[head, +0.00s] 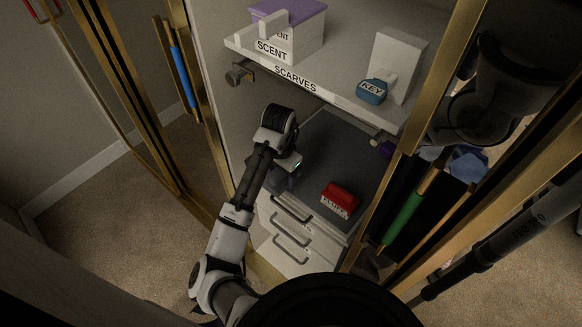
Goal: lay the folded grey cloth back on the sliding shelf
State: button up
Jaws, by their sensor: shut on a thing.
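My gripper (287,166) is at the end of my arm, pointing down inside the open wardrobe, under the front edge of the upper shelf. It is shut on a small dark grey thing, apparently the folded grey cloth (284,180), which is mostly hidden by the hand and dim. The upper shelf (330,75) carries a SCARVES label on its front edge and has knob-like fittings below it; it may be the sliding shelf. Below is a dark grey surface (345,155) on top of a drawer unit.
A purple-lidded SCENT box (300,40), a white block (402,62) and a blue KEY item (372,91) stand on the upper shelf. Brass-framed doors (195,100) stand open at both sides.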

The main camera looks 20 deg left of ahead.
jog(key=w, duration=0.3)
jog(key=w+d+b, duration=0.1)
jog(key=w, duration=0.1)
jog(key=shift+w, duration=0.1)
notch_tip(320, 180, down, 2)
jog(key=shift+f+b, duration=0.25)
jog(key=shift+b, duration=0.4)
jog(key=shift+f+p, duration=0.45)
jog(key=shift+f, duration=0.1)
jog(key=o, duration=0.9)
jog(key=shift+r, duration=0.15)
notch_tip(320, 180, up, 7)
jog(key=shift+r+p, duration=0.15)
jog(key=shift+p, duration=0.95)
